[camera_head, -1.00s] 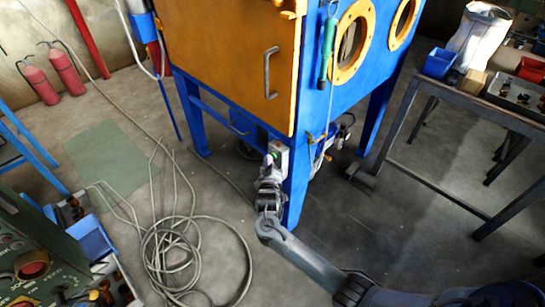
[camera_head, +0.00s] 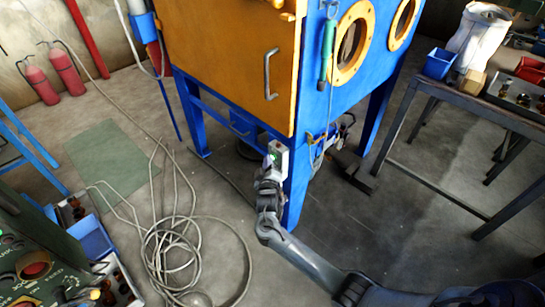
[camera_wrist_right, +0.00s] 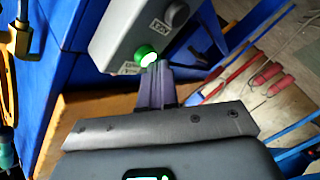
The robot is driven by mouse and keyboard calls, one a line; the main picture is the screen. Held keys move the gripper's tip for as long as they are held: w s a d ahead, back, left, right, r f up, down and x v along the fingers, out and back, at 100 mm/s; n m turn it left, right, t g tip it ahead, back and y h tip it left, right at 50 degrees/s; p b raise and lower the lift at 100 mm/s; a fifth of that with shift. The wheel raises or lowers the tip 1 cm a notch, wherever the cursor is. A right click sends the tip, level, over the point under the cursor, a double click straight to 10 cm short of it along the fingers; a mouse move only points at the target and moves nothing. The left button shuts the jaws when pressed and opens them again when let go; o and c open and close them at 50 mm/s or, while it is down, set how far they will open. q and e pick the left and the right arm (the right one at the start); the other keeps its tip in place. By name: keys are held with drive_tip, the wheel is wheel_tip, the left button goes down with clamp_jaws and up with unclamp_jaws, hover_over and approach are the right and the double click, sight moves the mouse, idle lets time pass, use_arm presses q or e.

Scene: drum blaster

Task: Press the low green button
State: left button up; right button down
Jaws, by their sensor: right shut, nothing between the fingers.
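A small grey control box (camera_head: 281,152) is mounted on the blue front leg of the cabinet. My right gripper (camera_wrist_right: 158,70) is shut and empty. Its fingertips are right at the lower green button and overlap its edge in the picture; I cannot tell whether they touch it. In the head view my right gripper (camera_head: 269,168) is just below the box's face. My left gripper is not in view.
The blue cabinet with its orange door (camera_head: 235,60) stands over the box. A loose hose (camera_head: 170,245) lies coiled on the floor to the left. A metal table (camera_head: 470,100) stands at the right, and a green console (camera_head: 35,265) is at the lower left.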

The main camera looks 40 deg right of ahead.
drive_tip(key=shift+a, duration=0.55)
drive_tip(key=shift+a+p, duration=0.8)
drive_tip(key=shift+a, duration=1.7)
drive_tip(key=shift+s, duration=0.1)
